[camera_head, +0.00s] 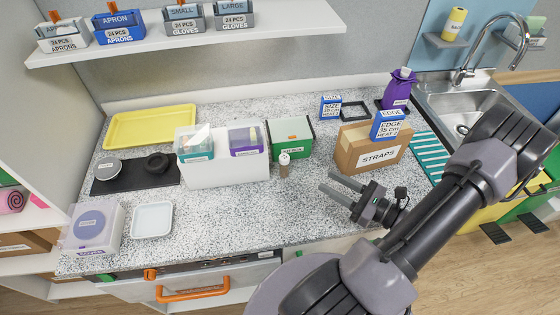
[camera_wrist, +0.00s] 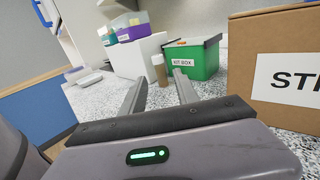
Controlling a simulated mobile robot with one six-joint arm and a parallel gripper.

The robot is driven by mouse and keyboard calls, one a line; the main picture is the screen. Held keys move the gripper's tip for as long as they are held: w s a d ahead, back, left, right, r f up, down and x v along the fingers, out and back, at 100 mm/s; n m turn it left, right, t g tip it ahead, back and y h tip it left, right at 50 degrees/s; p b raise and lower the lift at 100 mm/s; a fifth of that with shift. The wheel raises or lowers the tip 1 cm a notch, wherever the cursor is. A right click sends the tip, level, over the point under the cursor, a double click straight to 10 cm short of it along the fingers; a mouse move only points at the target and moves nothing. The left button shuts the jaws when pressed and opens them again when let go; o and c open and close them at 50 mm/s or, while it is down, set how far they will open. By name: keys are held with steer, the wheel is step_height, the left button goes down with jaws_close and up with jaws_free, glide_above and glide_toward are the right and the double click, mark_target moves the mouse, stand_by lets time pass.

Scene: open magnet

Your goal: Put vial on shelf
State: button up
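The vial (camera_head: 284,164), small and brown with a white cap, stands upright on the speckled counter in front of the green kit box. In the wrist view the vial (camera_wrist: 160,72) shows beyond and between my finger ends. My gripper (camera_head: 328,181) is open and empty, to the right of the vial and apart from it; its two fingers (camera_wrist: 159,82) point toward it. The white wall shelf (camera_head: 270,37) runs above the counter and holds apron and glove boxes. The vial's base is partly unclear in the wrist view.
The green kit box (camera_head: 303,140) stands behind the vial, a white bin (camera_head: 225,172) to its left. A cardboard straps box (camera_head: 350,157) stands behind my gripper. A white tray (camera_head: 152,220) lies front left. The front middle counter is clear. A sink (camera_head: 465,105) is at right.

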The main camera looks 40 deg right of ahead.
steer(key=b, duration=0.2)
glide_toward(284, 157)
steer(key=x, duration=0.2)
steer(key=f+x, duration=0.1)
steer(key=x, duration=0.1)
steer(key=shift+w+d, duration=0.15)
steer(key=shift+w, duration=0.25)
steer(key=x, duration=0.3)
steer(key=b+x, duration=0.1)
steer(key=x, duration=0.1)
steer(key=shift+w+a, duration=0.1)
steer(key=shift+a, duration=0.2)
steer(key=shift+d, duration=0.1)
jaws_close()
